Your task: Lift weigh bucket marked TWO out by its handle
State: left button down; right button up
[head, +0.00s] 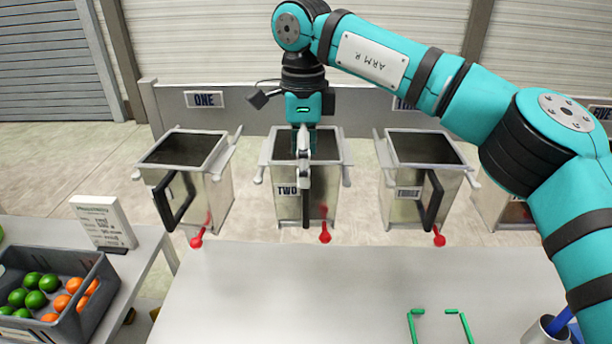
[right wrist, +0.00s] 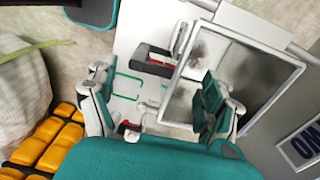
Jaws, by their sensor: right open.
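Weigh bucket TWO (head: 330,183) is an open-topped metal box with side arms, hanging upright in the row. Its black handle (head: 306,212) stands out from the front, seen nearly edge-on. My right gripper (head: 304,178) points down over the front rim, just above the handle. In the right wrist view my right gripper (right wrist: 155,108) has its fingers wide apart and nothing held. There the bucket's rim (right wrist: 262,58) is at the right, and the black handle (right wrist: 153,60) lies beyond the fingers, apart from them. My left gripper is not in view.
Bucket ONE (head: 214,200) hangs at left and bucket THREE (head: 400,210) at right, with red knobs below the row. A bare white table (head: 270,300) lies in front, with green corner marks (head: 440,312). A fruit crate (head: 92,300) and a sign (head: 104,222) stand at left.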

jog(key=shift+s+f, duration=0.15)
jog(key=shift+s+f+p, duration=0.2)
jog(key=shift+f+p, duration=0.05)
jog(key=shift+p, duration=0.15)
jog(key=f+p, duration=0.1)
jog(key=f, duration=0.2)
jog(key=shift+s+d+f+p, duration=0.1)
jog(key=shift+d+f+p, duration=0.1)
jog(key=shift+f+p, duration=0.2)
jog(key=shift+f, duration=0.4)
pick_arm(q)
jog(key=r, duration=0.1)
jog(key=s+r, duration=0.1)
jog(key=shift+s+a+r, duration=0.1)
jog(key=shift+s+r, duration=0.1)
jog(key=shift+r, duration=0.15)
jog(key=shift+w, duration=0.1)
pick_arm(e)
jog(key=shift+a, duration=0.1)
jog(key=shift+c, duration=0.3)
